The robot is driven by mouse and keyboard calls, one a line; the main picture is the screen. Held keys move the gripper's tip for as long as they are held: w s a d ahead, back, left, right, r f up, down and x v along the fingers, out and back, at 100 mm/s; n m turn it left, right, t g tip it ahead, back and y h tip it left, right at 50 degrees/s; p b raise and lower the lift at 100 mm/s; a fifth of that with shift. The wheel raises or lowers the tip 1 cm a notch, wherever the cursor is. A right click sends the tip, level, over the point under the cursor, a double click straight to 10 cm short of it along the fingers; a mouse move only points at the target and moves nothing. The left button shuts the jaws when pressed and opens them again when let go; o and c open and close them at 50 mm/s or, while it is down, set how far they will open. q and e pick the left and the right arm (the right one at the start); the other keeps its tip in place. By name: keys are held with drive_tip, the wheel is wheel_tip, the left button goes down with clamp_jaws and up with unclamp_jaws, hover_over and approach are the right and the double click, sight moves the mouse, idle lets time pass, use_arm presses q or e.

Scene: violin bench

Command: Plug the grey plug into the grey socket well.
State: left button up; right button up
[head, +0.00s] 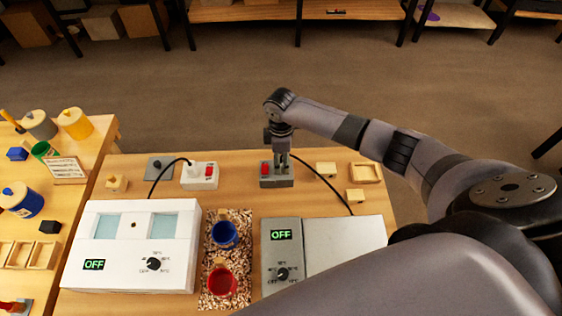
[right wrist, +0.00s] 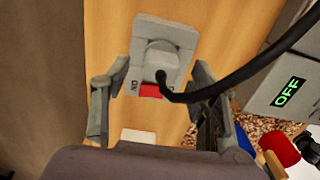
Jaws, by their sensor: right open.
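The grey socket block (head: 268,183) sits at the back of the bench with a red rocker switch at its left. The grey plug (right wrist: 161,53) stands at the socket's well in the right wrist view, its black cable running off to the right. It looks seated, but I cannot tell how deep. My right gripper (head: 282,166) points down over the socket block. In the right wrist view its open fingers (right wrist: 160,78) stand on either side of the plug, with gaps showing. In the head view the fingers mostly hide the plug. My left gripper is not in view.
A grey device (head: 343,246) reading OFF stands in front. A white device (head: 132,235) is at left, with a white socket strip (head: 200,176) behind it. Blue (head: 224,234) and red (head: 220,281) cups stand between the devices. Small wooden blocks (head: 326,169) lie right of the socket.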

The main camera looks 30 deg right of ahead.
wheel_tip(320, 180, up, 10)
drive_tip(key=shift+f, duration=0.2)
drive_tip(key=shift+s, duration=0.1)
idle(0.8)
